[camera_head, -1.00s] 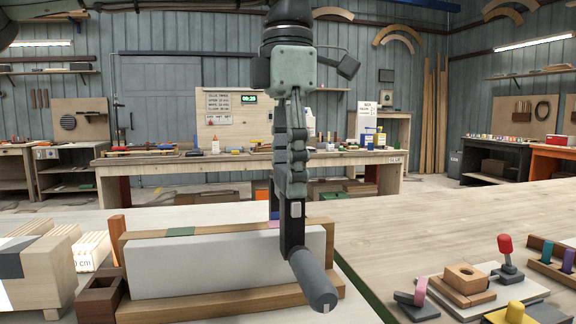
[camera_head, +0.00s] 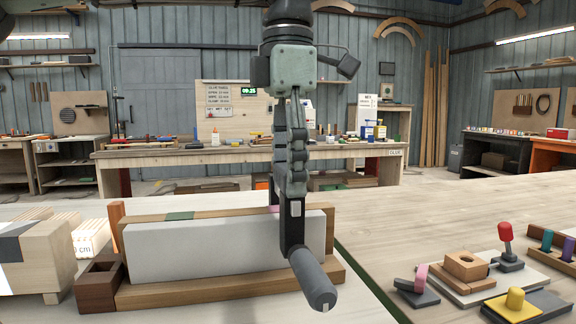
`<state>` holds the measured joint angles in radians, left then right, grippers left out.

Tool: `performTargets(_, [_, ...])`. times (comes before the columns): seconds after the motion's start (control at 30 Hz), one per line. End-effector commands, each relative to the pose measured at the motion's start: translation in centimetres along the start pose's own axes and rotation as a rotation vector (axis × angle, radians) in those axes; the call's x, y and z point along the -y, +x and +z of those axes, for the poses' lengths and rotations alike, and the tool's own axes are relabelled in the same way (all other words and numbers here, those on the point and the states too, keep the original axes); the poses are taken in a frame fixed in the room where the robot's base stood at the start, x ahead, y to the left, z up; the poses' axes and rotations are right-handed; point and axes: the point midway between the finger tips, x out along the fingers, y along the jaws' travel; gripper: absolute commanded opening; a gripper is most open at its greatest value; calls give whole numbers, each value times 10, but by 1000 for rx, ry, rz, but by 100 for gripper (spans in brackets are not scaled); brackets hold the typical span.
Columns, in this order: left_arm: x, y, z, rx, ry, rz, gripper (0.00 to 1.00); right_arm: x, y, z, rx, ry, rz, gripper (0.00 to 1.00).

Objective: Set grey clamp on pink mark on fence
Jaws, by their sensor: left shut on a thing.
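My left gripper (camera_head: 292,188) comes down from above, shut on the grey clamp. The clamp (camera_head: 318,284) has a dark upright body and a thick grey handle that points toward me and down. It hangs at the right part of the fence, in front of the pale board. The fence (camera_head: 232,212) is a long wooden strip with a green mark (camera_head: 179,216) left of the middle. A sliver of the pink mark (camera_head: 272,209) shows just left of the clamp, which hides the rest. Whether the clamp touches the fence I cannot tell. My right gripper is out of view.
The pale board (camera_head: 200,249) stands in a wooden base (camera_head: 200,292). A dark wooden box (camera_head: 98,287) and a large wooden block (camera_head: 35,262) are at left. A red-knobbed piece (camera_head: 507,240) and a yellow-knobbed piece (camera_head: 515,300) lie at right. The table between is clear.

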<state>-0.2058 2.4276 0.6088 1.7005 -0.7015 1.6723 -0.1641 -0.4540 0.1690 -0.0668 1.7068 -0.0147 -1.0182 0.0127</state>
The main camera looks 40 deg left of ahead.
Motion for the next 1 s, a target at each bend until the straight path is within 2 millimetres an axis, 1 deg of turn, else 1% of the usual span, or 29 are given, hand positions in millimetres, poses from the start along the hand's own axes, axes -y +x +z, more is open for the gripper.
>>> performTargets(0.2, [0,8,0,3,0,2,3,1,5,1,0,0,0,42])
performTargets(0.63, [0,9,0,2,0,1,3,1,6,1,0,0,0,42])
performTargets(1.0, [0,19,0,2,0,1,3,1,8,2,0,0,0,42])
